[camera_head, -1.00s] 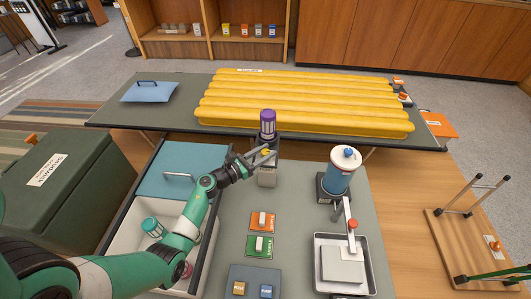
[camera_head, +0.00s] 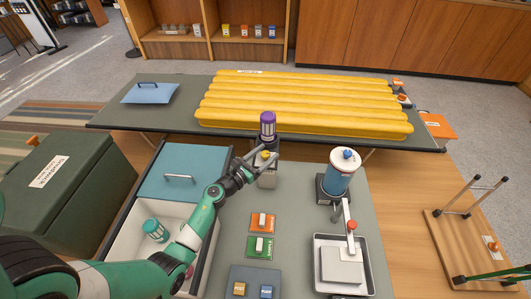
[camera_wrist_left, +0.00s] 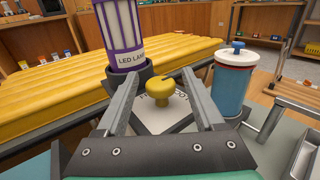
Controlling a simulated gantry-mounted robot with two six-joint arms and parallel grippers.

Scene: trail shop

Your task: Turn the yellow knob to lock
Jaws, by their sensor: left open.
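The yellow knob (camera_wrist_left: 160,90) sits on the front of a grey holder, just below a purple lantern labelled LED (camera_wrist_left: 120,35). In the head view the knob (camera_head: 266,155) is small and partly hidden by my gripper. My left gripper (camera_wrist_left: 158,82) is open, with one finger on each side of the knob. A gap shows between the knob and each finger in the wrist view. The lantern (camera_head: 267,125) stands upright in the holder (camera_head: 267,180). My right gripper is not in view.
A blue jar (camera_head: 341,170) stands to the right of the holder. A yellow air mattress (camera_head: 300,105) lies on the table behind. An orange switch plate (camera_head: 254,221) and a green one (camera_head: 251,246) lie in front. An open drawer (camera_head: 112,240) is at left.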

